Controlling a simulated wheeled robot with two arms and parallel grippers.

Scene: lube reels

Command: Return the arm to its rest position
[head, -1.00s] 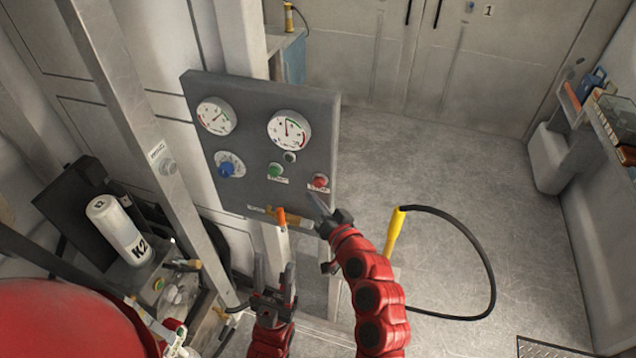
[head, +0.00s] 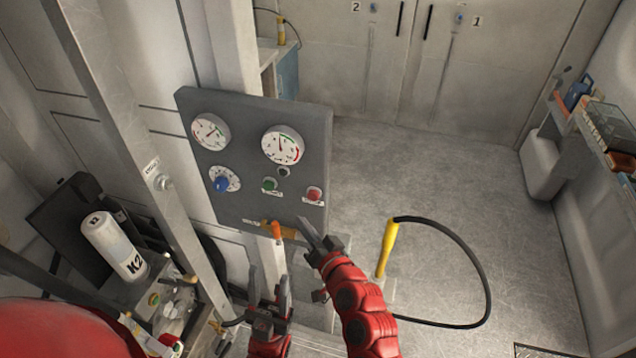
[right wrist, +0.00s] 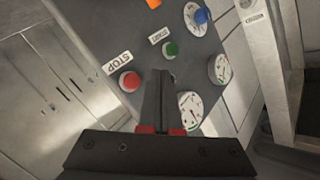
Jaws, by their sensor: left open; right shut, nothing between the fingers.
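My right gripper (head: 308,232) is shut and empty, in front of the lower right part of the grey control panel (head: 240,125). In the right wrist view its closed fingers (right wrist: 158,75) point up over the panel, between the red STOP button (right wrist: 129,81) and a gauge (right wrist: 190,108). I cannot tell whether the fingertips touch the panel. My left gripper (head: 267,278) is open and empty, fingers upward, below the panel's lower edge and left of my right arm.
An orange-tipped lever (head: 276,230) is at the panel's lower edge. A yellow handle (head: 387,248) with a looped black hose (head: 480,265) stands right of my right arm. A white K2 bottle (head: 112,245) and a metal post (head: 135,130) are at left. Open floor lies at right.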

